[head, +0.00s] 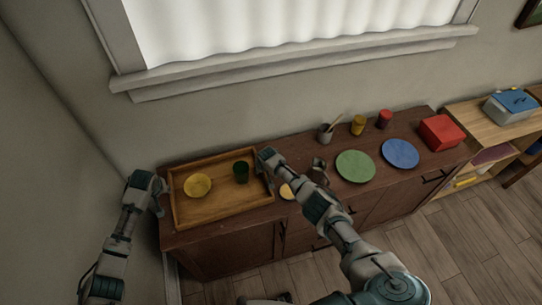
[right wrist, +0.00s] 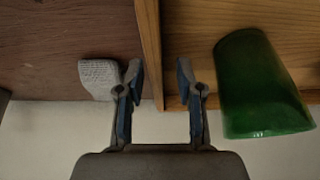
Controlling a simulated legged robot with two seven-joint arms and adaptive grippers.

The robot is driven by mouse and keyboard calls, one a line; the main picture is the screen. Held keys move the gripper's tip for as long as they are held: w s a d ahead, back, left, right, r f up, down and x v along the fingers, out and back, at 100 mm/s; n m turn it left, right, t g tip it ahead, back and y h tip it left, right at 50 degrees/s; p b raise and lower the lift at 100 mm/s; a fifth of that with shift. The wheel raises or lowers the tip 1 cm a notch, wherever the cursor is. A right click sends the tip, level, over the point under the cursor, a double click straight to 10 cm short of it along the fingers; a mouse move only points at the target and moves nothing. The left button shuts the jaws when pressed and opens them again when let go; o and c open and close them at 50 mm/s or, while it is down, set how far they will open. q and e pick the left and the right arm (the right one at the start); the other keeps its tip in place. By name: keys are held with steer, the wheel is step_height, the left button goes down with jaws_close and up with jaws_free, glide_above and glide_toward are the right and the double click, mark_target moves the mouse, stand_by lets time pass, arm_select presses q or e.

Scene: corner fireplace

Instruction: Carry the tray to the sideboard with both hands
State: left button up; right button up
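The wooden tray (head: 215,216) rests on the left end of the dark brown sideboard (head: 290,232). A yellow bowl (head: 198,186) and a green cup (head: 241,172) stand in it. My left gripper (head: 160,188) is at the tray's left edge; its fingers are too small to read. My right gripper (head: 266,165) is at the tray's right edge. In the right wrist view, the right gripper (right wrist: 160,88) is open, with its fingers apart on either side of the tray's wall (right wrist: 150,45). The green cup (right wrist: 255,85) is close beside the right-hand finger, inside the tray.
A green plate (head: 355,165), blue plate (head: 400,153), red box (head: 438,132), yellow cup (head: 358,125), red cup (head: 385,118) and grey utensil pot (head: 325,133) stand further right on the sideboard. My right arm partly hides a yellowish round thing (head: 286,191). A pale printed object (right wrist: 99,79) is beside the left-hand finger.

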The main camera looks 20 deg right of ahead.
steer(key=v, duration=1.1)
steer(key=shift+a+r, duration=0.1)
